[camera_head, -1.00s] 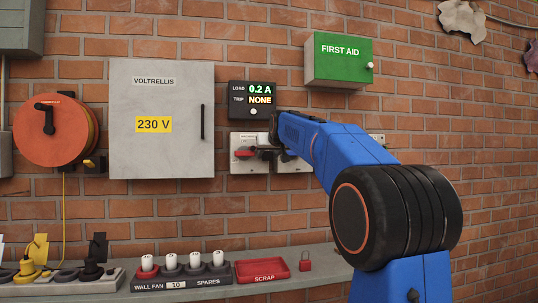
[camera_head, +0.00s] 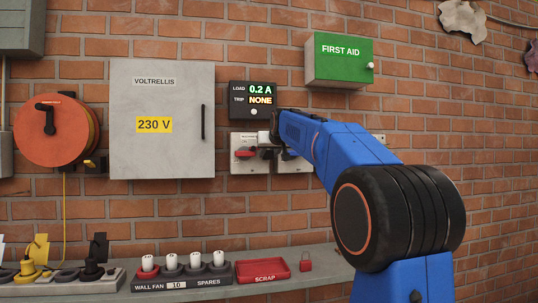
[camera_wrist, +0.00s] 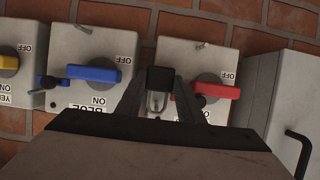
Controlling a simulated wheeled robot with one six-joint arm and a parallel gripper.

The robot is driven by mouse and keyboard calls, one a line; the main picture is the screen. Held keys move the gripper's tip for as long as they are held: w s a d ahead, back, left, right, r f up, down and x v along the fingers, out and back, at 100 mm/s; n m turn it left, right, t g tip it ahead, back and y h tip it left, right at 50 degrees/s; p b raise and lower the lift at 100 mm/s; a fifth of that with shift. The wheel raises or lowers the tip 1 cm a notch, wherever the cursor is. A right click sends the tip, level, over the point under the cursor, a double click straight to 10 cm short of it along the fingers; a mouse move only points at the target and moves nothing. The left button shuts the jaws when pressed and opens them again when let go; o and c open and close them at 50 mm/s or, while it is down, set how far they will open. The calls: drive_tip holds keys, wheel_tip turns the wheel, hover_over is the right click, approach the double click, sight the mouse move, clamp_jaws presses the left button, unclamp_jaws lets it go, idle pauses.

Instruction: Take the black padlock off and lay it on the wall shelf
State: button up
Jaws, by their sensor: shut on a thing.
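In the wrist view my gripper (camera_wrist: 160,82) is shut on the black padlock (camera_wrist: 160,77), between the blue and red switch boxes. Its silver shackle shows below the dark body in the picture and does not visibly pass through anything. In the head view the gripper (camera_head: 275,148) is at the switch boxes, mostly hidden by my arm. The red switch (camera_wrist: 216,90) has a dark knob at its left end; it also shows in the head view (camera_head: 246,153). The wall shelf (camera_head: 335,262) runs along below.
On the shelf stand a red scrap tray (camera_head: 262,279), a small red padlock (camera_head: 305,262), a rack of white spares (camera_head: 185,280) and plugs at left. The blue switch (camera_wrist: 95,74) is beside the padlock. A grey cabinet (camera_head: 160,90) and green first aid box (camera_head: 340,68) hang nearby.

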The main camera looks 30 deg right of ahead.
drive_tip(key=shift+s+a+r, duration=0.1)
drive_tip(key=shift+s+a, duration=0.15)
drive_tip(key=shift+s, duration=0.65)
drive_tip(key=shift+s+a+r, duration=0.1)
drive_tip(key=shift+s+a, duration=0.15)
drive_tip(key=shift+s, duration=0.6)
drive_tip(key=shift+s+a, duration=0.25)
drive_tip(key=shift+s, duration=0.65)
